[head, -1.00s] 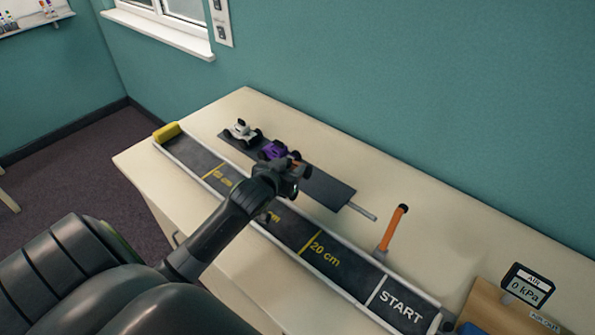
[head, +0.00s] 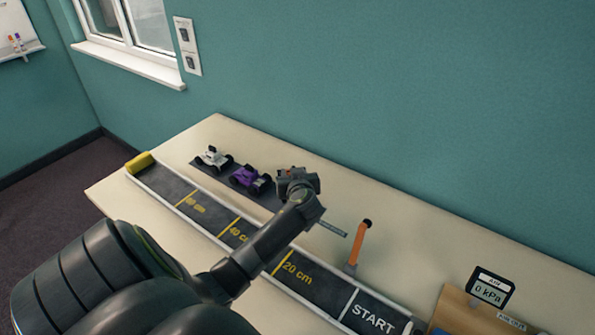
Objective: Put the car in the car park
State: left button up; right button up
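The car park looks to be the dark strip (head: 268,201) on the table behind the track. A white car (head: 213,158) stands at its left end, with a purple car (head: 250,179) beside it to the right. My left gripper (head: 296,179) is over the strip, just right of the purple car. Small grey and orange parts show at its tip; I cannot tell whether these are a held car or the gripper itself. Its fingers and the strip's right part are largely hidden by the wrist. My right gripper is out of view.
A black track (head: 165,185) with yellow distance marks runs along the front, with a yellow block (head: 140,162) at its far end. An orange upright handle (head: 358,243) stands behind the track. An air gauge (head: 490,289) reading 0 kPa is at right.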

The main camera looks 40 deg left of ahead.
pick_arm(q)
jog(key=shift+a+f+b, duration=0.1)
jog(key=shift+f+b, duration=0.3)
jog(key=shift+f, duration=0.15)
notch_tip(320, 180, down, 6)
jog(key=b, duration=0.4)
jog(key=shift+r, duration=0.15)
jog(key=shift+f+b, duration=0.6)
jog(key=shift+b, duration=0.2)
